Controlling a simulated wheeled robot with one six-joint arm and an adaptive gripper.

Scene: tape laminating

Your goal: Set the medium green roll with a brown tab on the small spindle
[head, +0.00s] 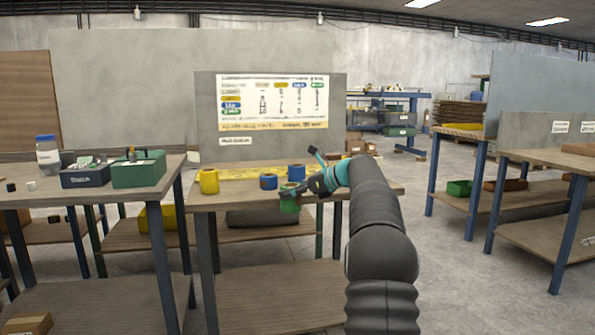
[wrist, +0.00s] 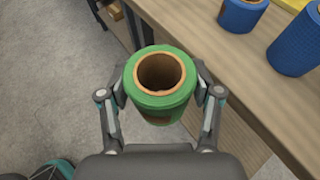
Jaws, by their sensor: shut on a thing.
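The green roll (wrist: 178,101) has a brown core with an open hole facing the wrist camera. A brown patch, perhaps its tab, shows low on its near side. My gripper (wrist: 161,88) is shut on the roll, one finger on each side. In the wrist view the roll is beside the table's front edge, with floor behind it. The roll also shows in the head view (head: 289,204), below my gripper at the front of the middle table. I cannot make out the small spindle in either view.
The middle table (head: 230,199) carries a yellow roll (head: 208,181) and two blue rolls (head: 268,182) (head: 296,173). A yellow strip lies behind them. A chart board (head: 272,102) stands at the back. A left table holds a green bin (head: 138,172) and a dark bin (head: 86,178).

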